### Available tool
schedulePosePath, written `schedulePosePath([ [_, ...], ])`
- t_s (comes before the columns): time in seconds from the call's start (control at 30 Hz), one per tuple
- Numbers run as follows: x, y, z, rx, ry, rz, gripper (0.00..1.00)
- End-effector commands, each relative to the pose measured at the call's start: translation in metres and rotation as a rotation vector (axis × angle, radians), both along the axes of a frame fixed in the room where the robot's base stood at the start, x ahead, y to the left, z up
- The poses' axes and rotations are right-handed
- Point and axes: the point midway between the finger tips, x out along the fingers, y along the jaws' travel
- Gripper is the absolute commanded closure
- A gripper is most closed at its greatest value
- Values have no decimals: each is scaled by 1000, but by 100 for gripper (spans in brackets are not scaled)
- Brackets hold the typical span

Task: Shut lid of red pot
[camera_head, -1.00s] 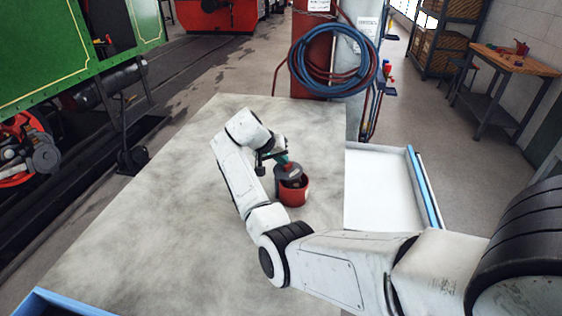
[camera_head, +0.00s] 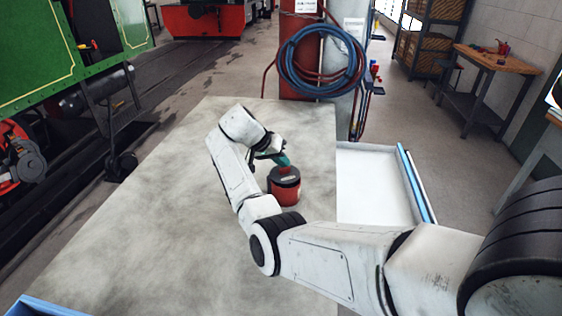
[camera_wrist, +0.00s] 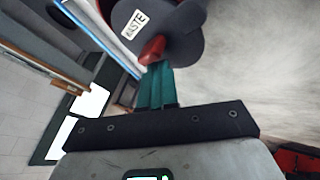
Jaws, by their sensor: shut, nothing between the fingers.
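The red pot (camera_head: 285,194) stands upright on the pale worktable, right of its middle. Its dark grey lid (camera_head: 286,177) lies across the top and looks level in the head view; a small gap at the rim cannot be ruled out. In the wrist view the lid (camera_wrist: 172,22) is large, with a white "WASTE" label and a small red part (camera_wrist: 152,49) at its edge. My gripper (camera_head: 285,161), with teal fingers, is shut and empty just above the lid. In the wrist view its fingertips (camera_wrist: 156,70) are at the red part, perhaps touching it.
The stone-grey worktable (camera_head: 150,215) is clear left of the pot. A white tray with a blue edge (camera_head: 375,185) is at its right. A blue edge (camera_head: 40,306) shows at front left.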

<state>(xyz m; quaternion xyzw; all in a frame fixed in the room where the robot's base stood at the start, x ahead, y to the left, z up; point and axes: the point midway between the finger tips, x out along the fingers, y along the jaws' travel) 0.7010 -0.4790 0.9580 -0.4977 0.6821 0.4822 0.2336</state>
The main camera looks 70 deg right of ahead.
Motion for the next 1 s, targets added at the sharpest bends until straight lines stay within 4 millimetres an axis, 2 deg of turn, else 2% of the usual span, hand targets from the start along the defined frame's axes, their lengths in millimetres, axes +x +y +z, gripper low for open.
schedulePosePath([
  [1.0, -6, 3, 0, 1, 0, -129, 100],
])
